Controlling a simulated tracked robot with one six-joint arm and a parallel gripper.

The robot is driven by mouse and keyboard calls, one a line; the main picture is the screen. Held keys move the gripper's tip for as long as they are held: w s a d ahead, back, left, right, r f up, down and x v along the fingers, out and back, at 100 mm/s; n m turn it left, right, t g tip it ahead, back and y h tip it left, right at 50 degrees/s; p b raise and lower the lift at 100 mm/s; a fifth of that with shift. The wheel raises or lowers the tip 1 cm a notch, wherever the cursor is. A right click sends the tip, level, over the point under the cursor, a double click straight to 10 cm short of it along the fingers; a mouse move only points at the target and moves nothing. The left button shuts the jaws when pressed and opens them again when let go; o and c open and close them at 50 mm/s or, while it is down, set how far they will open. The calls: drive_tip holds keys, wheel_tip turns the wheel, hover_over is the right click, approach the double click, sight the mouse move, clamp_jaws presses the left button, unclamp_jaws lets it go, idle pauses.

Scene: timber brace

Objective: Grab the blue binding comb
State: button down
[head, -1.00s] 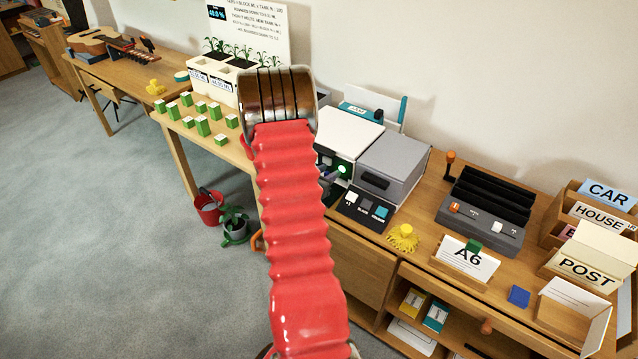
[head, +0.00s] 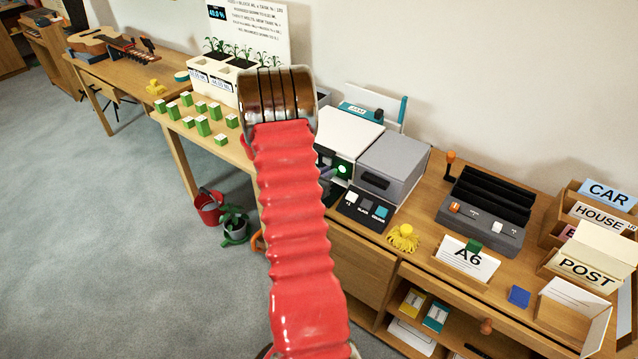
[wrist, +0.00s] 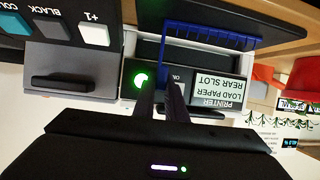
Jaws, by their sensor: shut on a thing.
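The blue binding comb (wrist: 215,35) shows in the wrist view as a long blue strip with a row of teeth, beyond my fingertips. Its left end is at my gripper (wrist: 168,85), whose two dark fingers are close together and shut on it. The exact contact is dark and hard to make out. In the head view my red arm hides most of the gripper, and I cannot make out the comb there.
A printer with a label (wrist: 215,92) is close beside the fingers. A grey-lidded machine (head: 392,165) and a black binding machine (head: 485,205) stand on the wooden desk. A yellow tassel-like thing (head: 403,240) and an A6 card holder (head: 466,260) are nearer the desk's front edge.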

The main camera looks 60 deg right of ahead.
idle(0.4)
drive_tip(key=shift+a+r, duration=0.1)
drive_tip(key=shift+r, duration=0.75)
drive_tip(key=w+a, duration=0.1)
drive_tip(key=a, duration=1.6)
drive_tip(key=shift+w+a, duration=0.15)
drive_tip(key=shift+a, duration=0.25)
drive_tip(key=shift+f, duration=0.1)
